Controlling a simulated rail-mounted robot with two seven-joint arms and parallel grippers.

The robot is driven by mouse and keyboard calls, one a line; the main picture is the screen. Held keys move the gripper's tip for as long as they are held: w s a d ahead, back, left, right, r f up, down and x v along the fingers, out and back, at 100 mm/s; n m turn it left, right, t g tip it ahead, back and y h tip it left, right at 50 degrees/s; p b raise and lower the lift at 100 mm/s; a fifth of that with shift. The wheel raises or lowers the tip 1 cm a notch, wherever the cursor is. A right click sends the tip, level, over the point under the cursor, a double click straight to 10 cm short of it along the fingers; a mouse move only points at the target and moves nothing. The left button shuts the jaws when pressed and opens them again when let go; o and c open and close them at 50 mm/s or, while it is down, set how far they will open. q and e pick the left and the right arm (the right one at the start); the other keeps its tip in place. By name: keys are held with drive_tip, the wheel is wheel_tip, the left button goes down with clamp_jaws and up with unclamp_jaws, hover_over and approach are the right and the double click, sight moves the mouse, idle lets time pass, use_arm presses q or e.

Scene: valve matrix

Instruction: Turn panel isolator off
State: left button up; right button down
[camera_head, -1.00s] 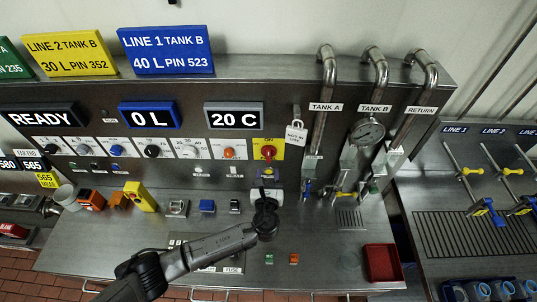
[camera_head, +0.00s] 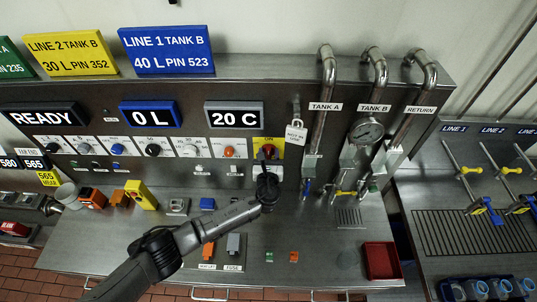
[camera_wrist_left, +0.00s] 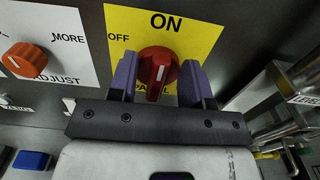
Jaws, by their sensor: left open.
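The panel isolator is a red rotary knob (camera_wrist_left: 158,66) on a yellow plate (camera_wrist_left: 190,32) marked OFF at its left and ON at its top. Its white mark stands about vertical, toward ON. In the head view, the yellow plate (camera_head: 272,146) is partly hidden by my left gripper (camera_head: 267,158). In the left wrist view, my left gripper (camera_wrist_left: 160,78) is open, with one purple finger on each side of the knob. I cannot tell whether the fingers touch it. My right gripper is not in view.
An orange ADJUST knob (camera_wrist_left: 19,57) sits on a white plate left of the isolator. A white padlock tag (camera_head: 296,135) hangs to its right, close to the TANK A pipe (camera_head: 322,120). A red tray (camera_head: 382,262) lies on the steel counter at right.

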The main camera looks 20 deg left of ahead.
use_arm(q)
clamp_jaws()
idle(0.3)
drive_tip(key=n+b, duration=0.2)
drive_tip(key=shift+s+a+f+n, duration=0.1)
drive_tip(key=shift+a+f+n, duration=0.15)
drive_tip(key=shift+n, duration=0.15)
drive_tip(key=n+b, duration=0.4)
drive_tip(key=n, duration=0.1)
drive_tip(key=shift+s+a+f+b, duration=0.1)
drive_tip(key=shift+a+f+b, duration=0.15)
drive_tip(key=shift+a+b, duration=0.15)
drive_tip(key=shift+s+a+f+n+b, duration=0.1)
drive_tip(key=shift+f+n+b, duration=0.1)
drive_tip(key=shift+n+b, duration=1.25)
drive_tip(key=shift+w+a+f+n+b, duration=0.15)
drive_tip(key=shift+n+b, duration=0.9)
drive_tip(key=shift+n, duration=0.85)
drive_tip(key=shift+s+a+f+n+b, duration=0.1)
drive_tip(key=shift+s+f+n+b, duration=0.1)
drive_tip(key=shift+n+b, duration=1.25)
drive_tip(key=shift+n, duration=0.4)
